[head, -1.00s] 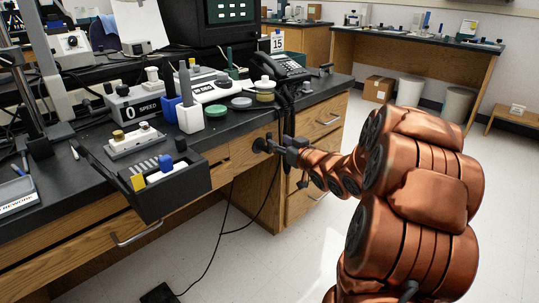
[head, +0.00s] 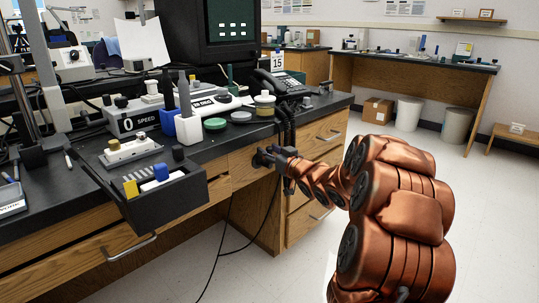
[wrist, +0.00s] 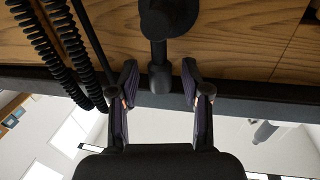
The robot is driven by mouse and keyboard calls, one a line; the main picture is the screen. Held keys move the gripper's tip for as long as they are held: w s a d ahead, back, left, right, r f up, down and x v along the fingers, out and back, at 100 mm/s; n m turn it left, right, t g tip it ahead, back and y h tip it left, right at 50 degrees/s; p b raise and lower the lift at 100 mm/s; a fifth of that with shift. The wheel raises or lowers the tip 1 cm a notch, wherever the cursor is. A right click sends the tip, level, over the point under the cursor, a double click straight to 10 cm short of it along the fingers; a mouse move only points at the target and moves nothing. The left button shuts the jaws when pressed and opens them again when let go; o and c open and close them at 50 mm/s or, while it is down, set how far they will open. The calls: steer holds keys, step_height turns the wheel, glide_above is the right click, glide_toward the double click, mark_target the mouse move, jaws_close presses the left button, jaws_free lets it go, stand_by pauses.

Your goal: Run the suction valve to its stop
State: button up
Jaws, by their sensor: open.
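The suction valve is a black round flange (wrist: 168,14) with a stem and a black handle (wrist: 160,78), set on the wooden front of the bench. In the wrist view the handle stands between the two spread fingers of my gripper (wrist: 160,88), with a gap on both sides. In the head view my gripper (head: 277,159) is right at the valve (head: 256,158), below the bench edge, and hides part of it. My gripper is open and holds nothing.
Black coiled hoses (wrist: 66,45) hang close to the left of the valve in the wrist view. The black bench top (head: 225,134) carries a phone (head: 284,84) and instruments. A black tray (head: 165,198) juts out at the left.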

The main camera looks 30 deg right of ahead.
steer(key=shift+w, duration=0.3)
steer(key=shift+c, duration=0.3)
jaws_close()
